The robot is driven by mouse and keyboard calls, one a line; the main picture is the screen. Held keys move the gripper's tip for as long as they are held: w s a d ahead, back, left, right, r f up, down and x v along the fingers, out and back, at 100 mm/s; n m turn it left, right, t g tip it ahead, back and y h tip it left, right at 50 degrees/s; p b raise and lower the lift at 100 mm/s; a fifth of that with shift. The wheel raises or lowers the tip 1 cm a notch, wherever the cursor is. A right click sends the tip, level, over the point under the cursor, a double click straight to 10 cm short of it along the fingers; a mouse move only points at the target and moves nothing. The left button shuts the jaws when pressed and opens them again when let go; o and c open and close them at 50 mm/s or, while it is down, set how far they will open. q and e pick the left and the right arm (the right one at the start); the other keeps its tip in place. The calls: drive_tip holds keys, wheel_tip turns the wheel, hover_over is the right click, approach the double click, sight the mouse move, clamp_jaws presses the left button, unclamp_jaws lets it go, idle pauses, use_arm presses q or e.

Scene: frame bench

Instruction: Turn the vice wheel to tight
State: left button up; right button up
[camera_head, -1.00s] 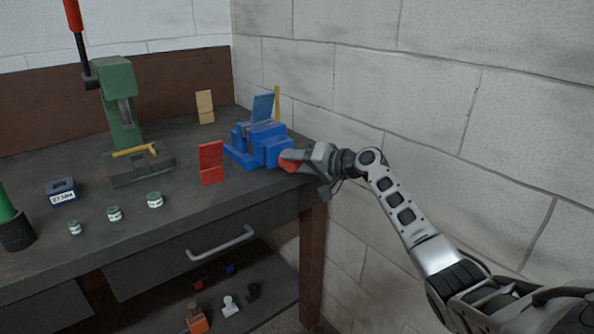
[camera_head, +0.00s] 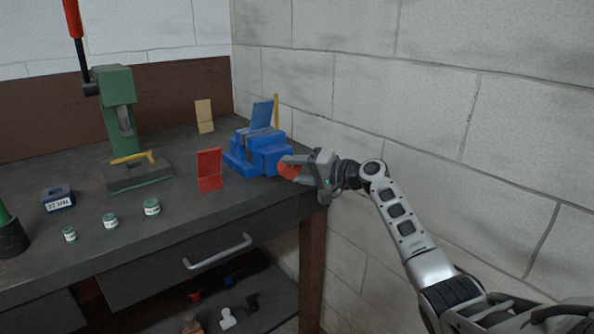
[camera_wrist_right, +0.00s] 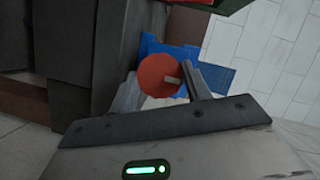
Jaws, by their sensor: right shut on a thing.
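The blue vice (camera_head: 258,152) stands at the right end of the bench, with a blue plate rising from it. Its red-orange wheel (camera_head: 289,170) faces right, toward my right arm. My right gripper (camera_head: 297,170) is shut on the wheel, partly hiding it in the head view. My left gripper is not in view.
A red card stand (camera_head: 209,170) is left of the vice, and a yellow one (camera_head: 204,116) is behind. A green press (camera_head: 118,115), small jars (camera_head: 152,207) and a labelled blue block (camera_head: 58,198) stand further left. The block wall (camera_head: 430,90) is close on the right.

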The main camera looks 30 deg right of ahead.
drive_tip(key=o, duration=0.8)
drive_tip(key=shift+s+f, duration=0.1)
drive_tip(key=shift+f, duration=0.15)
drive_tip(key=shift+o, duration=0.9)
drive_tip(key=shift+r, duration=0.15)
drive_tip(key=b+v, duration=0.1)
drive_tip(key=v, duration=1.5)
drive_tip(key=shift+b, duration=0.4)
